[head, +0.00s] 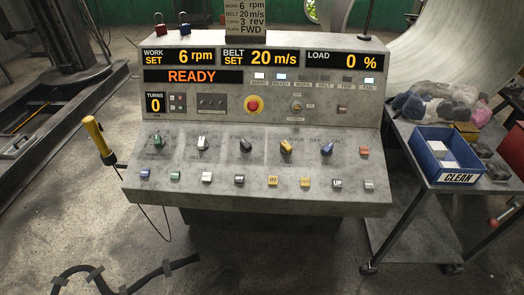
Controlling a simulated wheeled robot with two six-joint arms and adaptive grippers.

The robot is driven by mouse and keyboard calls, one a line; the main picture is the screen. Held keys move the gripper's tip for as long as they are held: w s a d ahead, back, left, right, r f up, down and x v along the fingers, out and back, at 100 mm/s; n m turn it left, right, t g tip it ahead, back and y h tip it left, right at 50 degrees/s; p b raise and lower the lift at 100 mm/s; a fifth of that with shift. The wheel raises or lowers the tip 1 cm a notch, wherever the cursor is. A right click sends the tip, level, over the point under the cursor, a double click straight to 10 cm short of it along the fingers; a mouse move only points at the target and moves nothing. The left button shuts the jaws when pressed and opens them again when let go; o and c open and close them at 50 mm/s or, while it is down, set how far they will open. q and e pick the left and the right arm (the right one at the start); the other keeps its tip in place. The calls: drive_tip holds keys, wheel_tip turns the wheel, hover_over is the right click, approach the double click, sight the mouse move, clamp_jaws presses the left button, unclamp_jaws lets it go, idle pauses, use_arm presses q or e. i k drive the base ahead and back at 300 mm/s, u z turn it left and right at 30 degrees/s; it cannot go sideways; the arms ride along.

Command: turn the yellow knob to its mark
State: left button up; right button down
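The yellow knob (286,147) sits on the sloping lower panel of the grey control console (352,185), right of centre. It stands between a black knob (246,145) and a blue knob (327,149). Small lettering surrounds it, but it is too small to read surely, and I cannot tell its exact pointing or its mark. The displays show work set 6 rpm, belt set 20 m/s, load 0 %, an orange READY (192,77) and turns 0 (154,103). Neither of my grippers is in view, and nothing touches the knob.
A green knob (158,140) and a white knob (202,142) share the panel, above a row of buttons. A red stop button (253,104) sits higher. A yellow handle (96,135) stands at the left. A cart (480,187) with a blue CLEAN bin (419,149) stands right.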

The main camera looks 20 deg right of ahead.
sight(286, 148)
drive_tip(key=z, duration=2.7)
drive_tip(key=i, duration=1.7)
drive_tip(key=u, duration=2)
